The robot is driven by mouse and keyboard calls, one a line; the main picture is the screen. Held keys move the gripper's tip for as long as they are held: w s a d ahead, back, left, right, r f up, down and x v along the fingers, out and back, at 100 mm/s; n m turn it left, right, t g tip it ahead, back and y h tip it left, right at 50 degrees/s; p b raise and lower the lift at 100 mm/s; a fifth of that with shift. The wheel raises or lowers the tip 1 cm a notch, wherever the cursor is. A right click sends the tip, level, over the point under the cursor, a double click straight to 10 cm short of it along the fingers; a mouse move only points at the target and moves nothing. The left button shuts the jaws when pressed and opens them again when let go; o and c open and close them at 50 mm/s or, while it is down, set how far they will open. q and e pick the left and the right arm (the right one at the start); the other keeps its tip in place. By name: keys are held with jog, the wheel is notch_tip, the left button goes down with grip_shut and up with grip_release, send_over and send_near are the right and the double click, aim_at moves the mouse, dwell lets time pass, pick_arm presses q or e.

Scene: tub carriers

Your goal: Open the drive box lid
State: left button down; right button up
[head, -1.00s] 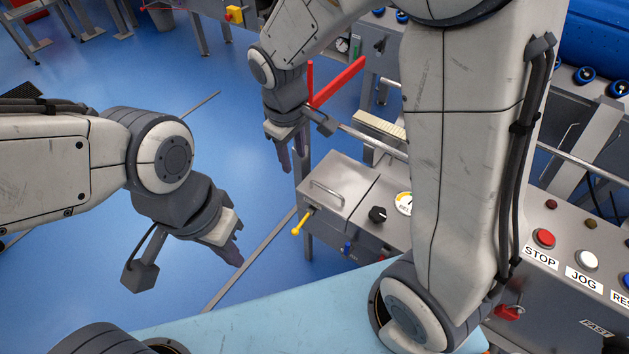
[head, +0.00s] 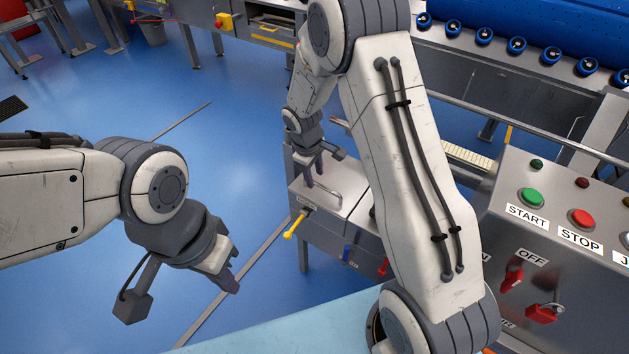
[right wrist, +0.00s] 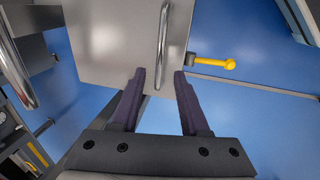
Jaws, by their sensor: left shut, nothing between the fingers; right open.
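The drive box (head: 318,227) is a grey metal box left of the control panel. Its flat lid (head: 349,196) is shut and carries a bar handle (head: 328,193). My right gripper (head: 313,178) is over the lid, close to the handle. In the right wrist view the right gripper (right wrist: 159,76) is open, and the handle (right wrist: 162,45) runs lengthwise ahead of the gap between its fingertips. It is not gripped; whether a finger touches the lid I cannot tell. My left gripper (head: 231,284) is shut and empty, over the blue floor, away from the box.
A yellow-knobbed lever (head: 295,226) sticks out from the box's front left. The control panel (head: 545,270) with START and STOP buttons is at right. My right arm hides part of the box.

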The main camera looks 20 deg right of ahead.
jog(key=shift+w+d+f, duration=0.1)
jog(key=shift+f, duration=0.5)
jog(key=shift+w+d+f, duration=0.1)
jog(key=shift+f, duration=0.45)
grip_shut()
jog(key=shift+s+a, duration=0.1)
dwell(0.5)
